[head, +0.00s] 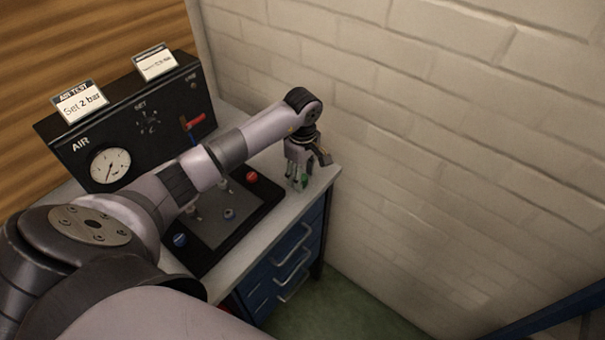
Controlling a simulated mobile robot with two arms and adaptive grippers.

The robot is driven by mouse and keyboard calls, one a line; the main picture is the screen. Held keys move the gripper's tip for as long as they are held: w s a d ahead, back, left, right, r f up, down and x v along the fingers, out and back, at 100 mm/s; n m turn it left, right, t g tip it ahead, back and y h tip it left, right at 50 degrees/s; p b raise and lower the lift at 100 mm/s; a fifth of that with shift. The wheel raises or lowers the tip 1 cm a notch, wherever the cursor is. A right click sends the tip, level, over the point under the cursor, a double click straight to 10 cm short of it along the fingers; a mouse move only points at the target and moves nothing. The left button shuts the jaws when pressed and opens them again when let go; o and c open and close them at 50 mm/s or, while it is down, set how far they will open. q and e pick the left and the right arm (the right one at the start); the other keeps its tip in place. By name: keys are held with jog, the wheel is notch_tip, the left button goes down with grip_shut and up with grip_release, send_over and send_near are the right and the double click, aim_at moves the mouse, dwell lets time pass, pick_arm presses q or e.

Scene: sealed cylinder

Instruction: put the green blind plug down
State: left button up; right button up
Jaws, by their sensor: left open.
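My left arm reaches across the bench to my left gripper (300,178), which points down over the right end of the bench top. Its fingers are open. A small green blind plug (302,180) shows at the fingertips, low at the bench top. The fingers partly hide it, and I cannot tell whether they touch it. My right gripper is not in view.
A black test panel (150,128) with a pressure gauge (110,167) and a red-handled valve (193,122) stands at the back. A dark fixture plate (215,235) carries a red knob (252,177) and a blue knob (180,240). A brick wall (440,130) bounds the right.

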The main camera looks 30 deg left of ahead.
aim_at(303, 177)
pick_arm(q)
notch_tip(303, 177, up, 2)
jog(key=shift+w+b, duration=0.1)
jog(key=shift+b, duration=0.75)
notch_tip(303, 177, up, 10)
jog(key=b, duration=0.3)
jog(key=shift+s+d, duration=0.1)
jog(key=shift+s, duration=0.1)
